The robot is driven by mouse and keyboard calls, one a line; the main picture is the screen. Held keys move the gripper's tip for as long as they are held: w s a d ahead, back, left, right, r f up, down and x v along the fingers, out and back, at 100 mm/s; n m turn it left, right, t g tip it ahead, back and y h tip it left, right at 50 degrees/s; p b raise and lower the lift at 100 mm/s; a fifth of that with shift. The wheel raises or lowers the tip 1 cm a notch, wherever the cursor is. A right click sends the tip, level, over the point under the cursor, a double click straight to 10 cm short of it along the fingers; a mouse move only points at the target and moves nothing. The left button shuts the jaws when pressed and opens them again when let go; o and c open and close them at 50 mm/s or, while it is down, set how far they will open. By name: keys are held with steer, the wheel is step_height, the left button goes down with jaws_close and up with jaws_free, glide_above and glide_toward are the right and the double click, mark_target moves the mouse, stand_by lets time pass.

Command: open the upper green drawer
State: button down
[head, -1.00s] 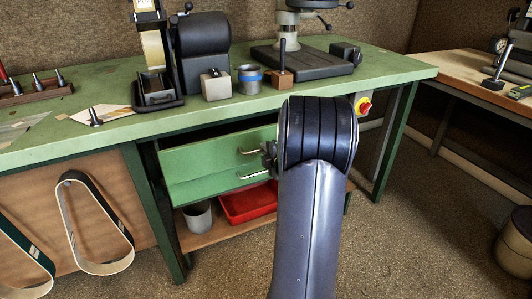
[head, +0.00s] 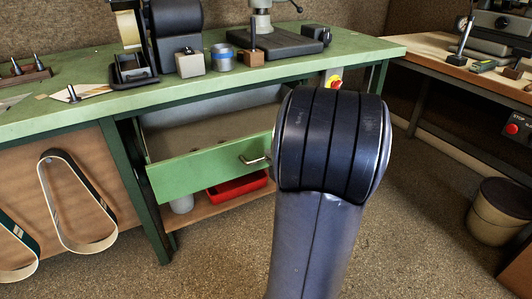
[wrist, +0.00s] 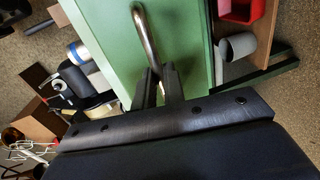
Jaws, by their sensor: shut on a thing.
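The upper green drawer (head: 195,167) stands well out from the bench, and its open inside shows behind the green front. Its metal bar handle (head: 255,161) is at the right of the front, partly covered by my arm in the head view. In the wrist view, the green front (wrist: 185,45) fills the middle and the bar handle (wrist: 147,35) runs down to my gripper (wrist: 160,86). My gripper's fingers are shut on the handle. My arm hides the gripper in the head view.
A red bin (head: 237,189) and a grey cup (head: 181,204) sit on the shelf below the drawer. The green bench top (head: 100,108) carries machines, a block and a blue-banded cup (head: 222,57). Sanding belts hang at the left. The floor in front is free.

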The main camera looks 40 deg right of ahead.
steer(key=shift+s+a, duration=0.15)
steer(key=shift+s, duration=0.15)
steer(key=c, duration=1.5)
jaws_free()
steer(key=p+v, duration=0.2)
steer(key=v, duration=0.8)
steer(key=shift+s+p, duration=0.3)
steer(key=shift+s, duration=0.05)
steer(key=b+x, duration=0.2)
steer(key=x, duration=0.9)
steer(key=shift+w, duration=0.25)
